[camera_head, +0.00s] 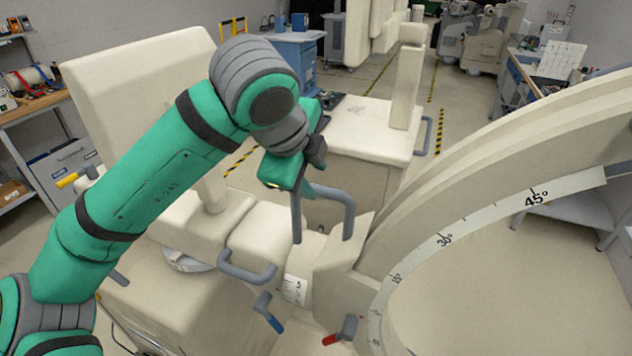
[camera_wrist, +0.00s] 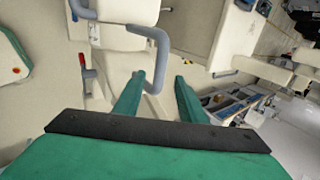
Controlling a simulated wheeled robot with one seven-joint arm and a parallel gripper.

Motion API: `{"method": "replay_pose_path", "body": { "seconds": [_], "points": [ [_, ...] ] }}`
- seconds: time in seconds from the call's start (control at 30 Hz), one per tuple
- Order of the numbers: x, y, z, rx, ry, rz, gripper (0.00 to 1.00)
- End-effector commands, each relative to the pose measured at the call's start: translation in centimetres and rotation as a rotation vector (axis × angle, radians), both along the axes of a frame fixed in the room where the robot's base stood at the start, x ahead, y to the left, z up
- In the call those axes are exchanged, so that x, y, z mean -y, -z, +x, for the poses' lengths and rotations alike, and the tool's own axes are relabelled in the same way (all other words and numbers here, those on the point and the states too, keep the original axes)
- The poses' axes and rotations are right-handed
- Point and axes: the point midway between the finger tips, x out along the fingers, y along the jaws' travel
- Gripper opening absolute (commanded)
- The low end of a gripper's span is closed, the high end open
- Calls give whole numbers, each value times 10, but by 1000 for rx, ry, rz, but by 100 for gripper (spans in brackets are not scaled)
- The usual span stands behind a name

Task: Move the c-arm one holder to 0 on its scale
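The c-arm is a large cream curved ring (camera_head: 480,165) at the right of the head view. Its white scale strip (camera_head: 490,216) shows 45° and 30°; the lower marks are too small to read surely. The cream holder (camera_head: 340,268) meets the ring's lower left, and the exact reading cannot be told. A grey bent handle (camera_head: 349,208) rises beside the holder; it also shows in the wrist view (camera_wrist: 163,50). My gripper (camera_wrist: 157,80) is open. Its green fingers are apart, with the handle's end appearing between them; contact cannot be told.
A red-tipped lever (camera_head: 345,330) and a blue-tipped lever (camera_head: 268,312) stand low near the holder. Another grey handle (camera_head: 247,272) is on the cart at left. A covered cart (camera_head: 370,128) stands behind my gripper. Open floor lies inside the ring.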

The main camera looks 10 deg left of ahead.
Motion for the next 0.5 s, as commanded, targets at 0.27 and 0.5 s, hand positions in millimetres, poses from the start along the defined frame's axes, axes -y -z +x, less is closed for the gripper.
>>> {"method": "replay_pose_path", "body": {
  "seconds": [0.27,0.5],
  "points": [
    [-5,-29,-18,1,-1,1,37],
    [-7,-38,-25,0,-1,-1,37]
  ]
}}
